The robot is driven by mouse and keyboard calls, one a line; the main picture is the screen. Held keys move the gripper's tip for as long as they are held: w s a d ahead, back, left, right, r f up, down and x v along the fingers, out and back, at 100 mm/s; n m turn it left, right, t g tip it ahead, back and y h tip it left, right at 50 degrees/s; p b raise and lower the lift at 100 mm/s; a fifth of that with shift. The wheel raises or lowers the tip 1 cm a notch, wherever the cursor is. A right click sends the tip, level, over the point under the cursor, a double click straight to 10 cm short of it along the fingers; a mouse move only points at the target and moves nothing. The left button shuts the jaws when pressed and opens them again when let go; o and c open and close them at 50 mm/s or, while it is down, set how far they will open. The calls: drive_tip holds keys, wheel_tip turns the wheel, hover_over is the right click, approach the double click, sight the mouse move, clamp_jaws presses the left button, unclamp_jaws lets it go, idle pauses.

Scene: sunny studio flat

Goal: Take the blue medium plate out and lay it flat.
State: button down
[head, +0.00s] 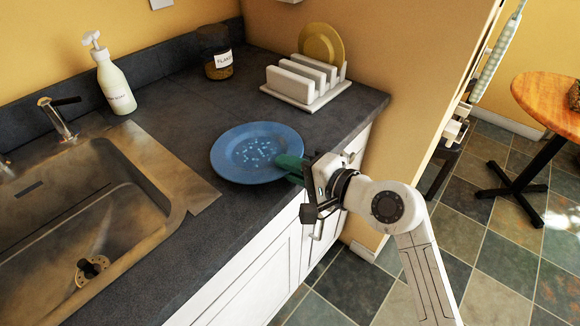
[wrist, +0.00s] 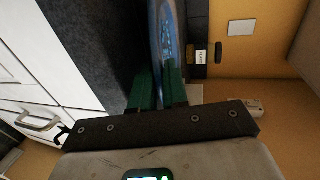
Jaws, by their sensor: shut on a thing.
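The blue plate (head: 257,150) with a speckled centre is level or nearly level over the dark counter, between the sink and the rack. I cannot tell whether its underside touches the counter. My gripper (head: 288,167) is shut on its right rim, with green fingers. In the wrist view, the plate (wrist: 167,38) shows nearly edge-on between the green fingers (wrist: 158,88). The white rack (head: 304,83) stands behind to the right, with a yellow plate (head: 321,45) upright in its rear slot. The rack's nearer slots are empty.
The sink (head: 75,215) with its faucet (head: 57,118) lies left of the plate. A soap bottle (head: 111,78) and a labelled dark jar (head: 217,62) stand at the back. Bare counter (head: 205,245) shows in front. A wooden table (head: 550,98) stands far right.

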drive_tip(key=c, duration=1.1)
unclamp_jaws()
drive_tip(key=shift+o, duration=0.2)
drive_tip(key=shift+s+f, duration=0.1)
drive_tip(key=shift+f, duration=0.3)
drive_tip(key=shift+s+d+b, duration=0.55)
drive_tip(key=shift+s+d, duration=0.1)
drive_tip(key=shift+d, duration=0.3)
drive_tip(key=shift+s+d+b, duration=0.55)
drive_tip(key=shift+s+d, duration=0.05)
drive_tip(key=shift+d, duration=0.3)
drive_tip(key=shift+s+d+r, duration=0.15)
drive_tip(key=shift+d, duration=0.1)
drive_tip(key=shift+s+d+r, duration=0.1)
drive_tip(key=shift+s, duration=0.1)
drive_tip(key=shift+b+v, duration=0.85)
drive_tip(key=shift+v, duration=0.25)
idle(0.5)
idle(0.3)
